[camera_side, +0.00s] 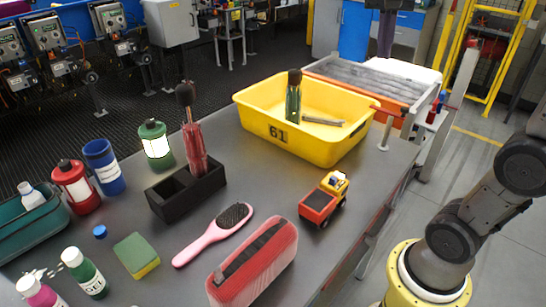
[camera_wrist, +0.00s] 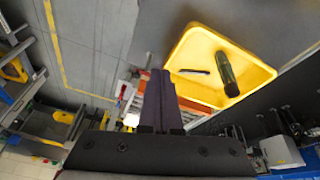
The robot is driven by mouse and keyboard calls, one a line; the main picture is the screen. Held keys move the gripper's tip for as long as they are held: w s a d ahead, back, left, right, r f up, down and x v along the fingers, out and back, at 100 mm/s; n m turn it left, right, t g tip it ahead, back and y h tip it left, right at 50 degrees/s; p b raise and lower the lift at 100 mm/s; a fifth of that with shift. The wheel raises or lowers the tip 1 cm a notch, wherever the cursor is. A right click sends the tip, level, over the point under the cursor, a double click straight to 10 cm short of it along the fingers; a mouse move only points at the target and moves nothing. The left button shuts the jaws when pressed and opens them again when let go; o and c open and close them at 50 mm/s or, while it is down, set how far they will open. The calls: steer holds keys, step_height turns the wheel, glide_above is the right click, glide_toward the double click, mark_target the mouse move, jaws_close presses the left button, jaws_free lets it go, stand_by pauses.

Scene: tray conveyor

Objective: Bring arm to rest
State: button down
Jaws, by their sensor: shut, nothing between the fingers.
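My gripper (camera_side: 385,52) shows at the top of the side view, fingers pointing down, above and behind the yellow tray. In the wrist view its two dark purple fingers (camera_wrist: 160,75) are together, with nothing between them. The yellow tray (camera_side: 297,150) marked 61 stands at the far end of the grey table and also shows in the wrist view (camera_wrist: 190,45). A dark green bottle (camera_side: 293,103) stands in it, and a thin grey object (camera_side: 323,121) lies beside the bottle. My gripper is apart from all of them.
An orange-sided roller conveyor (camera_side: 365,85) lies behind the tray. The table carries a toy truck (camera_side: 319,205), a pink hairbrush (camera_side: 205,240), a red case (camera_side: 255,265), a black holder (camera_side: 170,198), a sponge (camera_side: 137,255), and several bottles and cans at left.

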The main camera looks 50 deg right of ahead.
steer(key=s+a+f+n+t+y, duration=0.2)
steer(key=s+a+f+n, duration=0.2)
steer(key=a+f+n, duration=0.2)
steer(key=s+a+f+n+t+y, duration=0.1)
steer(key=s+a+f+n+t, duration=0.2)
steer(key=a+f+n, duration=0.3)
step_height(320, 180, down, 4)
steer(key=shift+s+f+n+y, duration=0.25)
steer(key=shift+s+n+y, duration=0.15)
steer(key=shift+s+n, duration=0.6)
steer(key=shift+w, duration=0.15)
